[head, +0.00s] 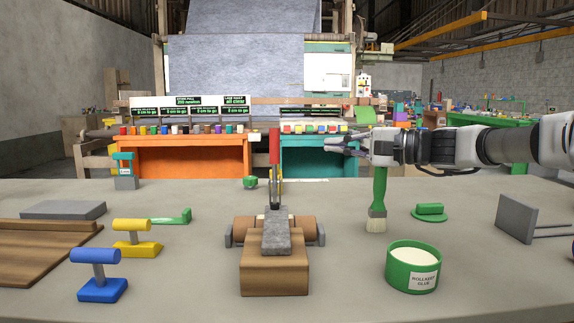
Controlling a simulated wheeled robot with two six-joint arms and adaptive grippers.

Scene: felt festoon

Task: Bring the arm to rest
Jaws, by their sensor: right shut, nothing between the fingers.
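My right arm comes in from the right, raised above the table (340,280). My right gripper (332,143) points left, shut and empty. A brush with a green handle (379,188) and pale bristles is upright below the wrist; its upper end meets the arm's outline, and I cannot tell whether they touch. My left gripper is out of view.
A green glue pot (408,277) stands at the front right. A wooden block with a roller (275,276) stands mid-table. Blue (102,287) and yellow (137,247) handled tools are left.

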